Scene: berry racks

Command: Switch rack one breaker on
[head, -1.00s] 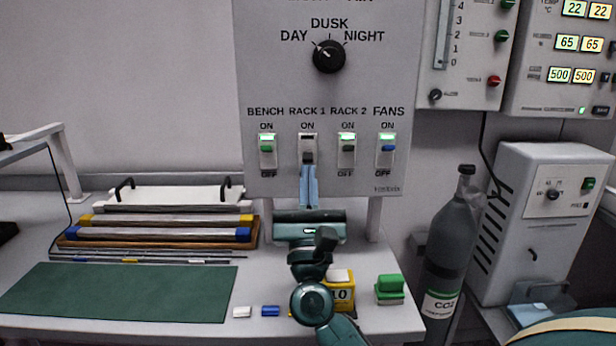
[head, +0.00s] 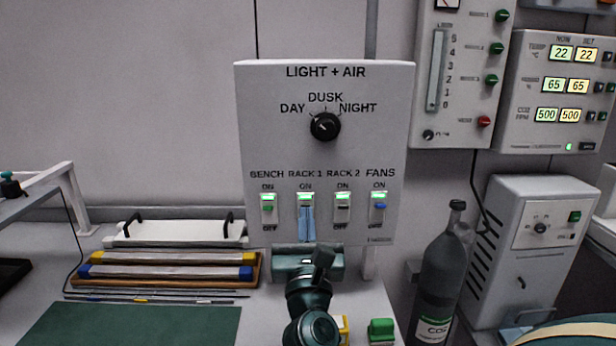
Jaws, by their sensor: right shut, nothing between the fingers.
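The rack 1 breaker (head: 305,200) is the second switch from the left on the grey LIGHT + AIR panel (head: 270,145). Its top window glows green, and its dark lever sits high, near the ON end. My right gripper (head: 307,211) is at this breaker from below, with its blue fingers shut and empty. The fingertips touch or nearly touch the lever; I cannot tell which. They hide the lower part of the switch and its OFF label. My left gripper is not in view.
The bench breaker (head: 268,208), rack 2 breaker (head: 343,207) and fans breaker (head: 379,207) flank it closely, all lit green. A dial (head: 325,127) sits above. A CO2 cylinder (head: 441,270) stands to the right.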

